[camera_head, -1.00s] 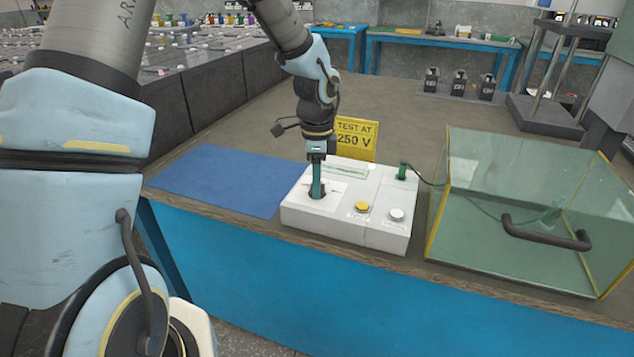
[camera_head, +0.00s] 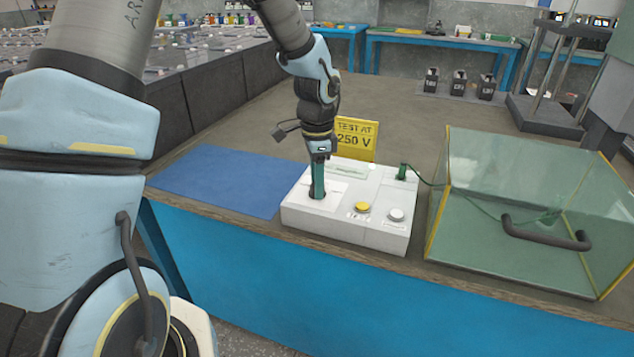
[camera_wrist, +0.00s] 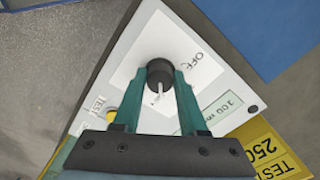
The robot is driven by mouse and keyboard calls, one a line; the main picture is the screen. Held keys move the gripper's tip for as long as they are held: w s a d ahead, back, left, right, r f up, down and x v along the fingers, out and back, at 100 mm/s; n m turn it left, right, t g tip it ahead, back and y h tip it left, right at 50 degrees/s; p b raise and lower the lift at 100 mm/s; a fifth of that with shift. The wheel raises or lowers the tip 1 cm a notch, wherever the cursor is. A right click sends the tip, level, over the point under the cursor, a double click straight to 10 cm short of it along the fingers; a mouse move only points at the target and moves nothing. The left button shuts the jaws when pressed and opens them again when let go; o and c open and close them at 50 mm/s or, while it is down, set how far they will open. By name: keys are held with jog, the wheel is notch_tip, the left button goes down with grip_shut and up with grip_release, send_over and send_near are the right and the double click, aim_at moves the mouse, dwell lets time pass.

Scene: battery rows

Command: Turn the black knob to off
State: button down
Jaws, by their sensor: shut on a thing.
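The black knob (camera_wrist: 159,73) sits on the white test box, on a pale label plate that reads OFF at one side. In the wrist view its white pointer line runs down toward my gripper's palm, away from the OFF word (camera_wrist: 197,61). My gripper (camera_wrist: 163,84) has its two green fingers on either side of the knob, shut on it. In the head view my gripper (camera_head: 317,192) points down onto the left part of the white test box (camera_head: 345,228), and the fingers mostly hide the knob.
A yellow button (camera_head: 362,207) and a white button (camera_head: 396,214) are on the box's front right. A yellow sign reading TEST AT 250 V (camera_head: 356,138) stands behind. A glass case (camera_head: 490,245) stands right, a blue mat (camera_head: 225,180) left.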

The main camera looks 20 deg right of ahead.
jog(key=n, duration=0.5)
jog(key=shift+n, duration=0.3)
jog(key=n, duration=0.5)
jog(key=shift+r+p, duration=0.1)
jog(key=shift+p, duration=0.2)
jog(key=n+p, duration=0.1)
jog(key=n, duration=0.4)
jog(key=shift+n, duration=0.4)
jog(key=shift+n+p, duration=1.05)
jog(key=shift+n, duration=1.25)
jog(key=shift+c, duration=2.2)
grip_release()
